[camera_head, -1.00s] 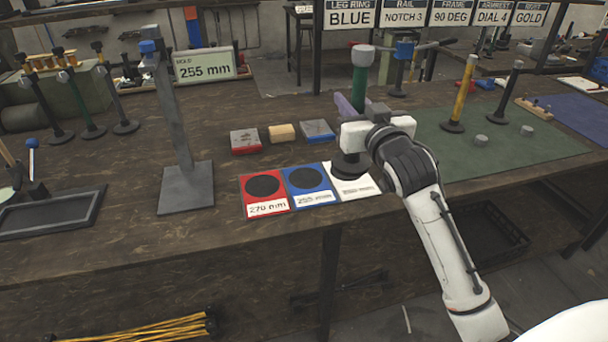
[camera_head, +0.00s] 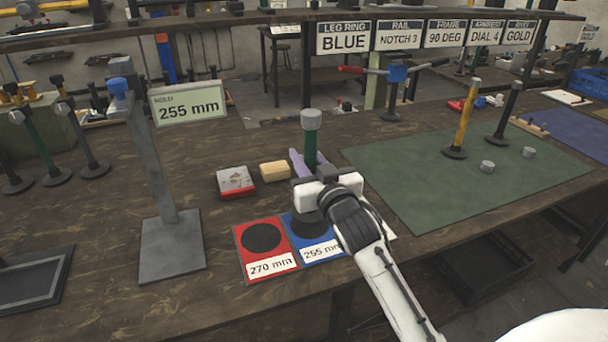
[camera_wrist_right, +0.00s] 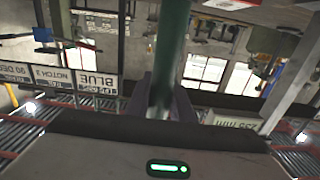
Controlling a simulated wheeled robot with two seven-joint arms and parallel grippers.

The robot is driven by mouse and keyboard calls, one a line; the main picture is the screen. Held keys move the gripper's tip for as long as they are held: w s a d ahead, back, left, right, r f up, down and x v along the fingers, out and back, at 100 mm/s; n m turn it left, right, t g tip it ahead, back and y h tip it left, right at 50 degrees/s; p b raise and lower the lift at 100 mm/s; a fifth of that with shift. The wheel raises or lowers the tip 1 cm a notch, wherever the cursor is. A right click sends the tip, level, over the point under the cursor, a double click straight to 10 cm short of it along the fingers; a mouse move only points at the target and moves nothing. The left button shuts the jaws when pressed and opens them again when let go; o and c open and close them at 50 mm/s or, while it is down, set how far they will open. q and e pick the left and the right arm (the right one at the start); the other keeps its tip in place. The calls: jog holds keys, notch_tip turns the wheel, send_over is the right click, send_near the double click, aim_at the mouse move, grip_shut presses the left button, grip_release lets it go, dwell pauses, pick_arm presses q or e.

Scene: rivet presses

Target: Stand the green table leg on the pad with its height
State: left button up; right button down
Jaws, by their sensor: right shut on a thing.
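My right gripper (camera_head: 312,186) is shut on the green table leg (camera_head: 310,148), which stands upright with a grey cap on top and a black round foot below. The foot is at the blue pad (camera_head: 328,258) labelled 255 mm and hides its dark circle. I cannot tell whether it touches the pad. The red pad (camera_head: 243,262) labelled 270 mm is bare, on the left. The white pad is mostly hidden behind my right arm. The right wrist view shows the green shaft (camera_wrist_right: 172,50) between the fingers. My left gripper is out of view.
A grey height gauge (camera_head: 150,150) stands left of the pads; its display (camera_head: 188,104) reads HOLD, 255 mm. A red-and-grey block (camera_head: 235,182) and a yellow block (camera_head: 274,171) lie behind the pads. A green mat (camera_head: 410,170) with a yellow leg (camera_head: 462,122) is to the right.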

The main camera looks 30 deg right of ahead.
notch_tip(320, 180, down, 3)
jog(key=shift+f, duration=0.25)
jog(key=c, duration=1.6)
grip_release()
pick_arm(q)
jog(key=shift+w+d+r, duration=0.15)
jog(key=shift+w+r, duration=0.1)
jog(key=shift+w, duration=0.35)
pick_arm(e)
jog(key=shift+o, duration=0.2)
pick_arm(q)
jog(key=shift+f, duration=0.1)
